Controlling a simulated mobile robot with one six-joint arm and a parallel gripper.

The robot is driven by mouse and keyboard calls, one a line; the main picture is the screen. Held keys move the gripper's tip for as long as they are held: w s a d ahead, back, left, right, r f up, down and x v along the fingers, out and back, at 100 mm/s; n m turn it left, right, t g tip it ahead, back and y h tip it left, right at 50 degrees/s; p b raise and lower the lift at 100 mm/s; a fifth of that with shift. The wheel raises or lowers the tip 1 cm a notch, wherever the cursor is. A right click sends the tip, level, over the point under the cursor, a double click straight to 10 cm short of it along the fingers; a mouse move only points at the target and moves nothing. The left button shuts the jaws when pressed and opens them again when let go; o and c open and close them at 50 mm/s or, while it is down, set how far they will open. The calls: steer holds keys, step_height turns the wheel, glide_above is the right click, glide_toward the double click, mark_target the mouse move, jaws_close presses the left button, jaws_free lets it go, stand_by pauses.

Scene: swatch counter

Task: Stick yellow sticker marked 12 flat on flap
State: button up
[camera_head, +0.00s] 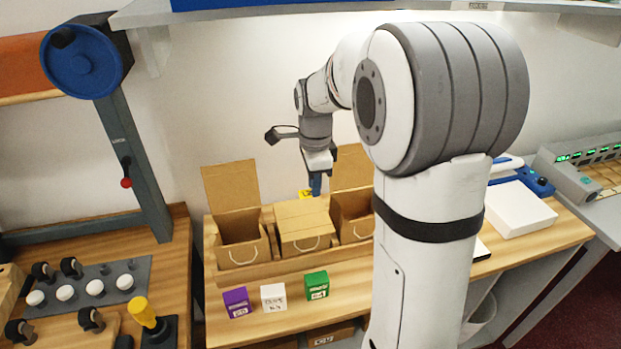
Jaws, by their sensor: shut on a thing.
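The yellow sticker (305,194) shows as a small yellow patch at my gripper's tip. Its number is too small to read. My gripper (316,185) points down and is shut on the sticker, just above the back part of the middle box. The middle cardboard box's flap (300,214) is folded down over its top. The left box's flap (230,186) and the right box's flap (352,168) stand upright. I cannot tell whether the sticker touches the middle flap. My arm hides part of the right box.
The boxes sit in a wooden tray (262,272). A lever press (130,140) and a knob board (85,285) are left. A white box (518,208) is right. A shelf (270,14) hangs above.

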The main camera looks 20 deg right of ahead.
mark_target(313, 215)
steer(key=shift+a+f+b, duration=0.1)
steer(key=shift+f+b, duration=2.05)
steer(key=shift+f, duration=1.05)
steer(key=shift+f, duration=0.45)
jaws_close()
steer(key=shift+c, duration=0.5)
jaws_free()
steer(key=o, duration=0.4)
steer(key=shift+o, duration=0.2)
